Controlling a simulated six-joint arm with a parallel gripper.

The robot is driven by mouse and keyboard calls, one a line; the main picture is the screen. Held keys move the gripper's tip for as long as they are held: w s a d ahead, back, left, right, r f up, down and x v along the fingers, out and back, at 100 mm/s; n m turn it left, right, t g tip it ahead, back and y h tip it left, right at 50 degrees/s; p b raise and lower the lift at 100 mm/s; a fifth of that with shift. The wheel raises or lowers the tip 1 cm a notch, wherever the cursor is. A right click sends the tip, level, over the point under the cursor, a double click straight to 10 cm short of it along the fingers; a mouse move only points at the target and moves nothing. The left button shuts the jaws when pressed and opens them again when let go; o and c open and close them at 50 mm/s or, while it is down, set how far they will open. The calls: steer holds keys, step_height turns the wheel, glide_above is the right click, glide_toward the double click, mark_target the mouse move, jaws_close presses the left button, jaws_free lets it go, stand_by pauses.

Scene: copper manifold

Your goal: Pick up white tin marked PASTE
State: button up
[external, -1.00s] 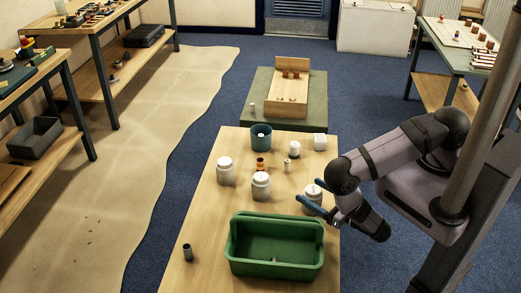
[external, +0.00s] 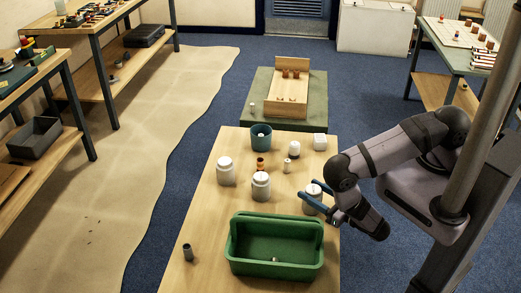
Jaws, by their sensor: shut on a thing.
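My gripper (external: 318,202) is at the right edge of the wooden table, with its blue fingers shut around a white tin (external: 312,191). The tin is upright and partly hidden by the fingers; it stands on or just above the table, I cannot tell which. Two similar white tins stand apart to the left, one at the left (external: 225,171) and one near the middle (external: 261,187). The lettering on the tins is too small to read, so I cannot tell which is marked PASTE.
A green tote (external: 232,258) stands at the front of the table (external: 200,222). A dark teal pot (external: 260,136), a small white-topped jar (external: 294,149), a white box (external: 320,142) and small cylinders stand toward the back. A small dark cup (external: 188,252) is at front left.

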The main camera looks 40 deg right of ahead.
step_height(320, 180, up, 10)
steer(key=p, duration=0.8)
